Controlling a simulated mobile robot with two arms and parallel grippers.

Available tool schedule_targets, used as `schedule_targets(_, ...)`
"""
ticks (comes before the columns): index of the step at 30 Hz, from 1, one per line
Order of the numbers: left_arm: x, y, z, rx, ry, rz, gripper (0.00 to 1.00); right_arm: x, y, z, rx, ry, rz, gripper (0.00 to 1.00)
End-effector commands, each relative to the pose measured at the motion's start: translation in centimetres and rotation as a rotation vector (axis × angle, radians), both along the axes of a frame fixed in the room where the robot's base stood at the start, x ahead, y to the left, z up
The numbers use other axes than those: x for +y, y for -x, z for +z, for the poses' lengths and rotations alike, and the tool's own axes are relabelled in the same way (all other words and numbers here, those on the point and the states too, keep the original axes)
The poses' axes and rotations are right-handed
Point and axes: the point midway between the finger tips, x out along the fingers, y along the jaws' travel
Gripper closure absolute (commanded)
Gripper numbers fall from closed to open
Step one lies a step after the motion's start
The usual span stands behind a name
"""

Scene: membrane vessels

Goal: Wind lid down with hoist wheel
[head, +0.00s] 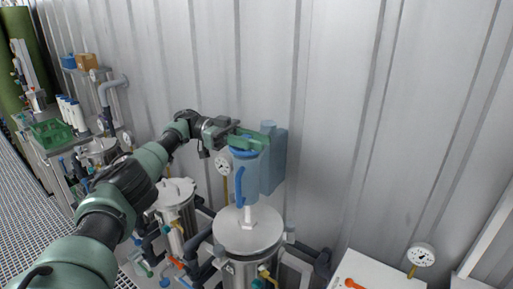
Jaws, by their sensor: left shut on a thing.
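A round steel lid (240,238) lies at or just above the top of a steel vessel (240,272) in the lower middle. I cannot tell whether there is a gap under its rim. A blue hoist body (250,182) stands over the lid, with a pale stem going down to it. A blue curved handle is on its left side. The blue hoist wheel (244,155) is at its top, partly hidden by my left gripper (252,141). My left gripper reaches in from the left and is shut on the wheel. My right gripper is not in view.
Another lidded vessel (177,189) stands to the left behind my left arm. Pipes and coloured valves run low between the vessels. A gauge (222,165) sits beside the hoist. A white cabinet with a gauge (421,255) is at lower right. A corrugated wall closes the back.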

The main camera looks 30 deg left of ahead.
Motion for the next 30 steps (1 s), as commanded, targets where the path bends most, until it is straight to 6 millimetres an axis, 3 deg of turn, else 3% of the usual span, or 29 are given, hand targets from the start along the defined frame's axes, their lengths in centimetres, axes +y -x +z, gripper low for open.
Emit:
schedule_targets(14, 0.00, -0.02, 0.38, -0.006, 0.006, -0.007, 1.00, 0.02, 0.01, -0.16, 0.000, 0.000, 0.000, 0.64)
schedule_targets(15, 0.00, -0.02, 0.38, -0.006, 0.006, -0.007, 0.66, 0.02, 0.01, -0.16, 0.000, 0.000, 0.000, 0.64)
schedule_targets(17, 0.00, -0.01, 0.34, -0.005, 0.005, -0.007, 0.52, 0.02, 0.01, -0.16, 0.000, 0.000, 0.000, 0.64)
schedule_targets(30, -0.10, 0.01, 0.21, -0.002, 0.002, -0.008, 0.52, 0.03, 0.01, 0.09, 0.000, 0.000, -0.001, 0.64)
